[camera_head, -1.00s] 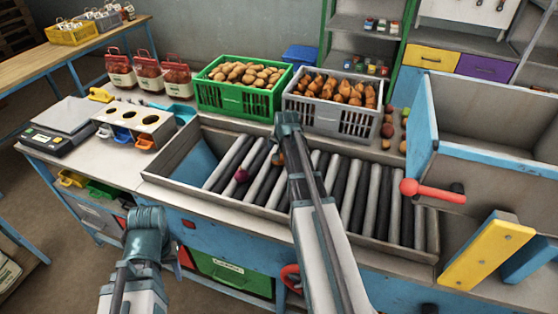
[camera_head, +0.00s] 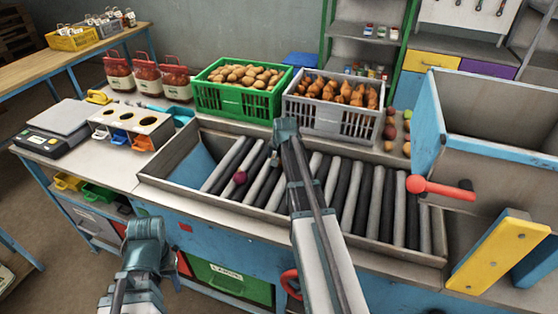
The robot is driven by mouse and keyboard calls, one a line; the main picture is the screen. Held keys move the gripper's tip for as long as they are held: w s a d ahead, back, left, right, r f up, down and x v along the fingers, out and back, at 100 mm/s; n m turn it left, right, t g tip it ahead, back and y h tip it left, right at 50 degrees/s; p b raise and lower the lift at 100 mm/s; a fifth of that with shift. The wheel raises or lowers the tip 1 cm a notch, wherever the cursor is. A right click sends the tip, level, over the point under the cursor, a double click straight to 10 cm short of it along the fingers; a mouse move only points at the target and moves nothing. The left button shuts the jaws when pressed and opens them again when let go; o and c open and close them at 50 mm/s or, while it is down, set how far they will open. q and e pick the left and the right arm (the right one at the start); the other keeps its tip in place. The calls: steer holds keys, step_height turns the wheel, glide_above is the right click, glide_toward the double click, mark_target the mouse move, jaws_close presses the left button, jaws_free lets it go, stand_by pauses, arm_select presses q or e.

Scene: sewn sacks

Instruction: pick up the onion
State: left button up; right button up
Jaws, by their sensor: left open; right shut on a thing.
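A dark red, round onion-like vegetable (camera_head: 240,177) lies on the rollers of the sorting bed, left of my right arm. My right gripper (camera_head: 276,160) hangs over the rollers, mostly hidden behind its own wrist. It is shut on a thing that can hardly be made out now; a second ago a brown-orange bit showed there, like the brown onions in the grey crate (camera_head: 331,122). My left gripper (camera_head: 147,236) is open at the lower left, in front of the bench and away from the rollers; its fingertips are not clear.
A green crate (camera_head: 232,102) of potatoes stands behind the roller bed (camera_head: 365,205), left of the grey crate. A scale (camera_head: 55,128), a block with holes (camera_head: 132,126) and red net sacks (camera_head: 147,78) are at the left. A blue-edged bin (camera_head: 485,165) and a red handle (camera_head: 437,188) bound the right.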

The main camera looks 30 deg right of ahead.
steer(key=shift+c, duration=0.7)
steer(key=shift+r+p, duration=0.9)
step_height(320, 180, up, 2)
steer(key=shift+r+p, duration=0.1)
steer(key=shift+p, duration=0.95)
steer(key=s, duration=0.5)
steer(key=s+d, duration=0.1)
steer(key=s, duration=0.4)
steer(key=s+d+r+p, duration=0.1)
steer(key=s, duration=0.5)
steer(key=shift+r, duration=0.1)
